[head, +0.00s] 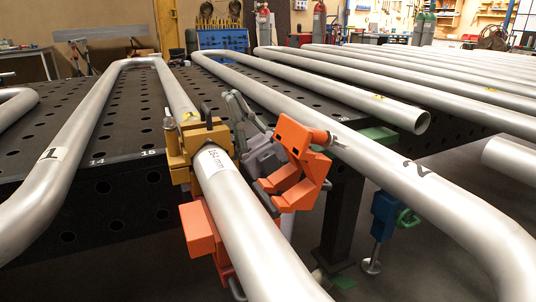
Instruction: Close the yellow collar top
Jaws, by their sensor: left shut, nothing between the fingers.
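The yellow collar (204,143) sits around the near silver pipe (245,215) at the table's front edge. Its top part, with a dark upright handle, appears to lie across the pipe; I cannot tell whether it is fully seated. A bolt stands up at its left side. My left gripper (240,110) is just right of the collar, grey fingers pointing up, shut and empty. I cannot tell whether it touches the collar. Its body is partly hidden behind an orange collar's raised part (297,160). My right gripper is not in view.
The orange collar's lower part (200,230) is beside and under the same pipe, close to my left gripper. A second bent pipe (420,185) runs along the right. The black perforated table (120,185) carries several pipes. A gap to the floor lies at the right front.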

